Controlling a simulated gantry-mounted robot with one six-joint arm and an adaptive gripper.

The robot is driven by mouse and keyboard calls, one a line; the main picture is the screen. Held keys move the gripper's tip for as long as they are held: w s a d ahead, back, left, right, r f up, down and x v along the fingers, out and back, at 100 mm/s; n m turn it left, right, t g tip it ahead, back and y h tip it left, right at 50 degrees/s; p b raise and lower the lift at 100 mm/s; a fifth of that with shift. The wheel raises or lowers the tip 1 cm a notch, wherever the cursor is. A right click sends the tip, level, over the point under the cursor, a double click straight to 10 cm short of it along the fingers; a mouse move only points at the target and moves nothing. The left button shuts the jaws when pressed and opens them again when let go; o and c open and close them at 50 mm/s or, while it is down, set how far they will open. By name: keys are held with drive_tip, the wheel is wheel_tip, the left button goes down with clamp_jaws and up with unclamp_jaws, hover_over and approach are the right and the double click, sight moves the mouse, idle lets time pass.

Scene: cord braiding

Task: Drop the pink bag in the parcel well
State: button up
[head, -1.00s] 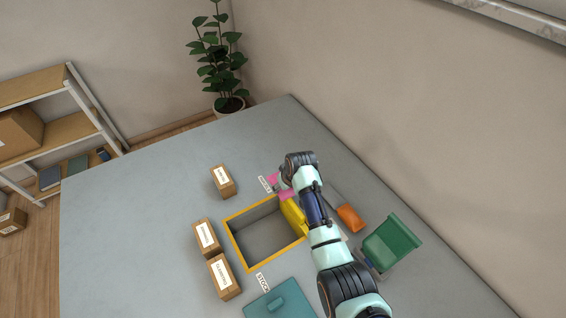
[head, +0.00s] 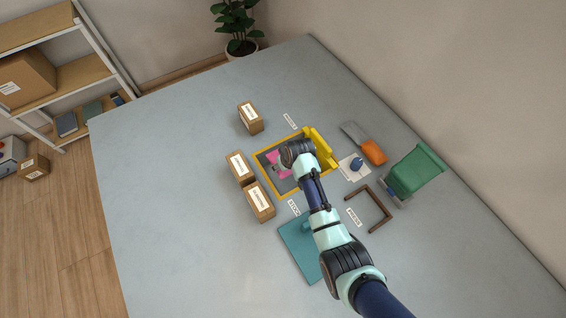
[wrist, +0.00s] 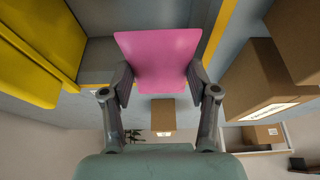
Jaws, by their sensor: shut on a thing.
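The pink bag (head: 272,157) is in my gripper (head: 281,167), over the yellow-rimmed well (head: 267,178). In the wrist view the pink bag (wrist: 158,55) sits between the two fingers of my gripper (wrist: 160,82), which are shut on its sides. The well's grey inside and a strip of yellow rim show behind it there. My wrist hides part of the bag and the well in the head view. The bag's height above the well floor is hard to tell.
A yellow piece (head: 322,147) stands along the well's right side. Cardboard boxes (head: 240,167) stand left of the well, one (head: 250,117) farther back. A teal lid-like panel (head: 300,250), brown frame (head: 372,212), orange-handled tool (head: 373,151) and green bin (head: 413,171) lie around.

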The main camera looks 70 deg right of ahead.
sight(288, 173)
wheel_tip(288, 173, down, 10)
drive_tip(key=b, duration=0.6)
drive_tip(key=shift+b, duration=0.35)
drive_tip(key=o, duration=1.2)
drive_tip(key=shift+r, duration=0.15)
drive_tip(key=v, duration=1.1)
drive_tip(key=shift+s+a+r, duration=0.1)
drive_tip(key=shift+s+r, duration=0.15)
drive_tip(key=shift+r, duration=0.1)
